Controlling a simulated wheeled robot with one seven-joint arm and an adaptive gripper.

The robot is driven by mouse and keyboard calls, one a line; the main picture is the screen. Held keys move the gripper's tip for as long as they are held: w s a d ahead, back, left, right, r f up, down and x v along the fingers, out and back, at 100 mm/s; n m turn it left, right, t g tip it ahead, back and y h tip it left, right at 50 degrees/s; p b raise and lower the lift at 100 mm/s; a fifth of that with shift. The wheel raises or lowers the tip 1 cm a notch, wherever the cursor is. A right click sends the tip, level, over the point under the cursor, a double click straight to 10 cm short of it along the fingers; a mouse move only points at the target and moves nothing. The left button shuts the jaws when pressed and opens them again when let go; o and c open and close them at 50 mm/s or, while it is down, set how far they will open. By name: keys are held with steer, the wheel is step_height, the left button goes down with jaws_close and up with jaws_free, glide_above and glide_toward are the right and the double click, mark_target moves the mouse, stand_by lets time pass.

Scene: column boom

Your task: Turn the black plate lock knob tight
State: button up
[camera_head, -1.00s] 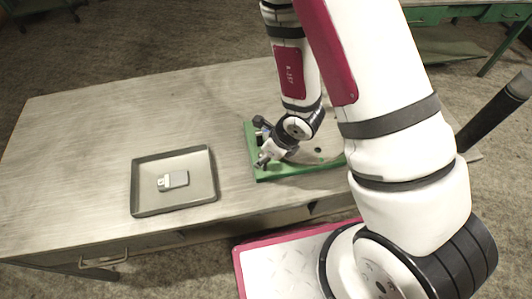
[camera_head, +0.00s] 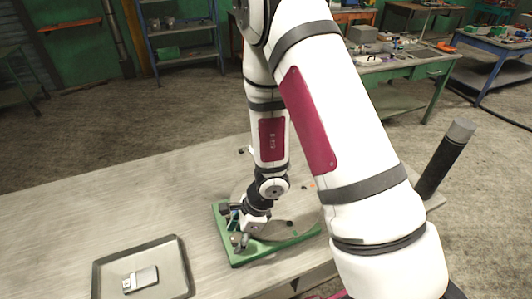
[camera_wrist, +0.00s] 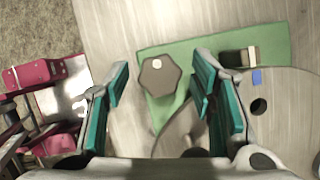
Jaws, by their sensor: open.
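The dark plate lock knob (camera_wrist: 158,76), many-sided with a pale spot on its top, stands on a green base (camera_wrist: 185,58) in the wrist view. My gripper (camera_wrist: 160,88) is open, with one teal-padded finger on each side of the knob in the picture. I see no finger touching it. A round grey plate (camera_wrist: 285,105) with a dark hole lies to the right, partly over the green base. In the head view the green base (camera_head: 240,259) is on the table, and my gripper (camera_head: 246,232) is low over its left part. The knob cannot be told apart there.
A dark block with a tan face (camera_wrist: 240,57) stands on the base beside a small blue mark. A shallow tray (camera_head: 181,270) with a small metal piece (camera_head: 141,279) is on the table (camera_head: 130,210) to the left. The table between tray and back edge is clear.

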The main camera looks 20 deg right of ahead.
steer(key=n, duration=0.1)
steer(key=n+g+b, duration=0.1)
steer(key=n, duration=0.1)
steer(key=shift+w+f, duration=0.1)
steer(key=shift+w, duration=0.15)
steer(key=n+g+b, duration=0.1)
steer(key=n+b, duration=0.2)
steer(key=shift+w+n+g, duration=0.15)
steer(key=shift+n+g, duration=0.15)
steer(key=n+g+h+b, duration=0.1)
steer(key=n, duration=0.3)
steer(key=shift+a+b, duration=0.1)
steer(key=shift+b, duration=0.2)
steer(key=shift+r+n+g, duration=0.2)
steer(key=shift+n+g, duration=0.1)
steer(key=shift+n, duration=0.3)
steer(key=v, duration=1.4)
steer(key=s+d+r+n+t, duration=0.2)
steer(key=s+r+n+t, duration=0.1)
steer(key=r, duration=0.5)
steer(key=s+d+r+n+t+h+b, duration=0.1)
steer(key=s+d+r+n+t, duration=0.1)
steer(key=r, duration=0.6)
steer(key=shift+s+n+t+h, duration=0.3)
steer(key=shift+s+n+t, duration=0.45)
steer(key=shift+n, duration=0.35)
steer(key=shift+d+r, duration=0.1)
steer(key=shift+r, duration=0.05)
